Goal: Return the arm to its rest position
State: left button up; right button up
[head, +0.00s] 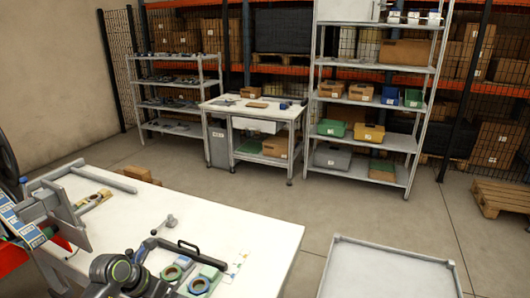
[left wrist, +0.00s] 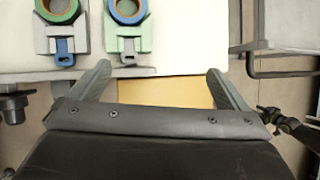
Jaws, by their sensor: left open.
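My left gripper (head: 180,264) is at the front of the white table in the head view, its dark arm coming in from the bottom left. It is in the area of two tape reels, a left one (head: 172,272) and a right one (head: 199,286). In the left wrist view the gripper (left wrist: 160,82) has its fingers wide apart, with nothing held between them. Beyond the fingertips are a green reel (left wrist: 62,14) on a grey-and-blue holder and a blue reel (left wrist: 129,12) on a pale green holder. My right gripper does not show.
The white table (head: 255,225) has a grey frame-like fixture (head: 75,215) at left and a small metal knobbed part (head: 165,226) near its middle. A pale tray-like surface (head: 385,275) stands at the lower right. Shelves and a workbench (head: 255,108) line the back; open floor lies between.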

pick_arm(q)
jog(key=d+r+n+t+h, duration=0.3)
jog(key=d+r+t+h, duration=0.3)
jog(key=d+r, duration=0.15)
jog(key=s+a+r+n+t, duration=0.2)
jog(key=a+r+n+t, duration=0.1)
jog(key=r+n+t, duration=0.4)
jog(key=s+a+r+n+t+y, duration=0.2)
jog(key=s+a+n+t+y, duration=0.25)
jog(key=a+n+y, duration=0.9)
jog(key=s+a+f+n+g+y, duration=0.3)
jog(key=s+f+n+g+y, duration=0.25)
jog(key=n, duration=0.65)
jog(key=s+d+f+n+g+h, duration=0.3)
jog(key=s+f+g, duration=0.3)
jog(key=s+f, duration=0.3)
jog(key=s+d+f+n+g+h, duration=0.3)
jog(key=s+f+g, duration=0.3)
jog(key=s, duration=0.5)
notch_tip(320, 180, down, 24)
jog(key=a+g, duration=0.2)
jog(key=s+d+f+g+h, duration=0.1)
jog(key=s+f, duration=1.4)
jog(key=f, duration=0.1)
jog(key=shift+s+d+f, duration=0.15)
jog(key=shift+d+f, duration=0.2)
jog(key=shift+f, duration=0.05)
